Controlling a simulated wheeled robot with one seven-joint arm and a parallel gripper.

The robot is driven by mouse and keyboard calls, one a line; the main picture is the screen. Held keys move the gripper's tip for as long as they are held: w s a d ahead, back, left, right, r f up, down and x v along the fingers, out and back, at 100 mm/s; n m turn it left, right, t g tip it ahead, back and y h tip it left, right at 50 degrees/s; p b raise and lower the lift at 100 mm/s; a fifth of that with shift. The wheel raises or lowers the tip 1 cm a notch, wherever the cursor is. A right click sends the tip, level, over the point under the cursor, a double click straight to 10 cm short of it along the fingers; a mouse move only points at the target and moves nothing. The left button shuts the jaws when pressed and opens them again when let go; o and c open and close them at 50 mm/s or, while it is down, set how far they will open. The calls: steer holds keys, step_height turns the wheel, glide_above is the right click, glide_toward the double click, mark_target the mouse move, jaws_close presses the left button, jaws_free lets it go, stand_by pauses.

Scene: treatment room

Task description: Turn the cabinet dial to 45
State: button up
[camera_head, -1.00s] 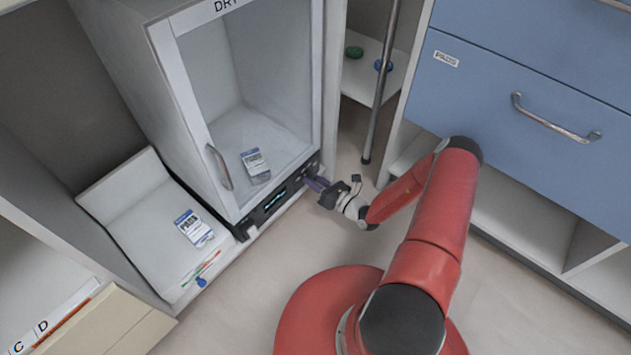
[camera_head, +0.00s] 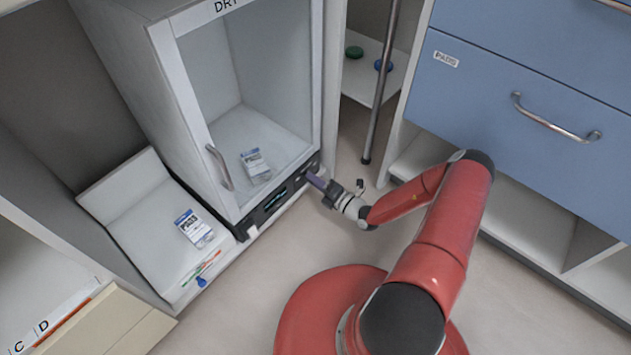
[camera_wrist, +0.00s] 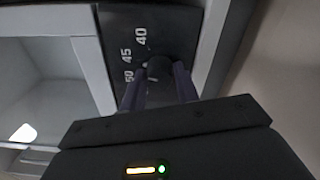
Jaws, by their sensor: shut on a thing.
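The drying cabinet (camera_head: 165,85) has a glass door and a dark control strip (camera_head: 262,212) with a lit display along its lower front. My gripper (camera_head: 314,180) is at the right end of this strip. In the wrist view, the dark round dial (camera_wrist: 159,67) sits between the two purple fingers of my gripper (camera_wrist: 159,78), which are shut on it. White numbers 40, 45 and 50 show to the dial's left. A small pale mark lies at the dial's left edge, but I cannot tell exactly which number it points to. The fingers hide part of the dial.
A white box (camera_head: 255,164) is inside the cabinet. Another labelled box (camera_head: 194,228) lies on the white shelf at left. A metal pole (camera_head: 382,85) stands right of the cabinet. Blue drawers (camera_head: 520,100) are at right. The floor around my gripper is clear.

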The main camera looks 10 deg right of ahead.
steer(key=shift+m, duration=0.5)
steer(key=o, duration=1)
steer(key=p+v, duration=0.1)
steer(key=v, duration=0.6)
steer(key=shift+s+d, duration=0.2)
steer(key=shift+s, duration=0.1)
